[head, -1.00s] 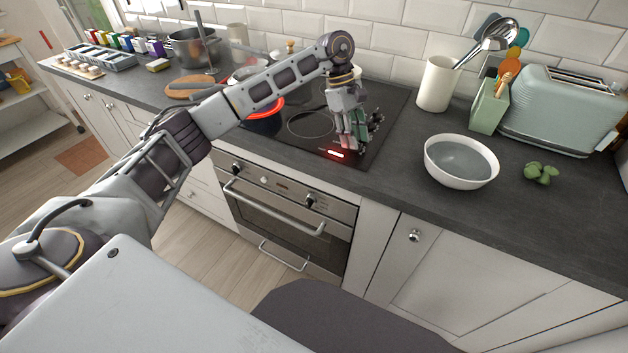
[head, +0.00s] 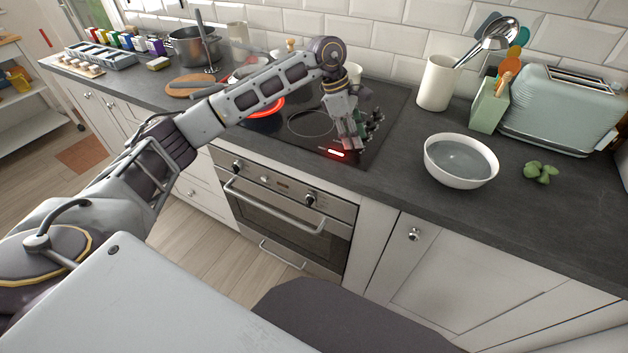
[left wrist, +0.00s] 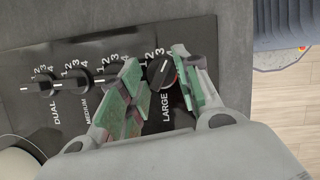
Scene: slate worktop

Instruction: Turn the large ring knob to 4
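The large ring knob (left wrist: 160,72) is a round black knob above the word LARGE in the left wrist view, with the numbers 1 to 4 around it. I cannot tell which number its pointer marks. My left gripper (left wrist: 158,60) is open, its green-padded fingers on either side of the knob with small gaps. In the head view the left gripper (head: 353,142) is low over the right front of the black hob (head: 310,148) and hides the knob. My right gripper is not in view.
The medium knob (left wrist: 107,77) and dual knob (left wrist: 43,87) sit left of the fingers. A red light (head: 337,153) glows at the hob's front. A white bowl (head: 461,160) stands right of the hob.

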